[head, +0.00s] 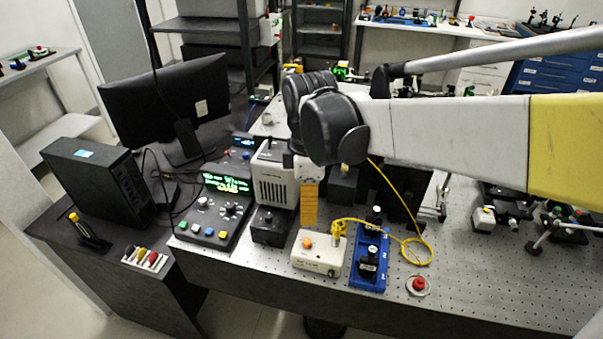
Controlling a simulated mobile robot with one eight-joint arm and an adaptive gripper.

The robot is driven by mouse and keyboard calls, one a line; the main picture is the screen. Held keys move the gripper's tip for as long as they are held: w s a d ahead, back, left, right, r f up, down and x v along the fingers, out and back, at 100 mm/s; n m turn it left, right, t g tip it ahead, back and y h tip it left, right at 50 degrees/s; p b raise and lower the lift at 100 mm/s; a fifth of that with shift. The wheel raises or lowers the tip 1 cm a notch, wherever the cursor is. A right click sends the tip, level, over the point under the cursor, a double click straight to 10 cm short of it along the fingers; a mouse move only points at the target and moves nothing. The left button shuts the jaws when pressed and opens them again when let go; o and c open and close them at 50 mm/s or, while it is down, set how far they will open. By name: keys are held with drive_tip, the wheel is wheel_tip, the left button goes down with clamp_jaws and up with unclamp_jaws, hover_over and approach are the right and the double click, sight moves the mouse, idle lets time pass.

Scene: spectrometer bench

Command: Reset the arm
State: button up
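My arm (450,130), white with a yellow band, reaches in from the right over the bench. It ends in dark rounded joints (330,128) above a pale instrument box. The optical bench (470,290) is a grey perforated top beneath the arm.
A pale vented box (272,182), a control panel with green display (225,190), a cream box (317,254), a blue holder (369,260) and a red button (419,284) crowd the front. A yellow cable (430,245) loops nearby. A monitor (165,100) stands left. The bench's front right is clear.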

idle(0.4)
drive_tip(key=s+d+m+t+b, duration=0.1)
drive_tip(key=s+d+m+t, duration=0.6)
drive_tip(key=s+d+m, duration=0.4)
drive_tip(key=d+m, duration=0.2)
drive_tip(key=m, duration=0.4)
drive_tip(key=shift+d+b, duration=0.2)
drive_tip(key=shift+b, duration=0.1)
drive_tip(key=shift+r, duration=0.1)
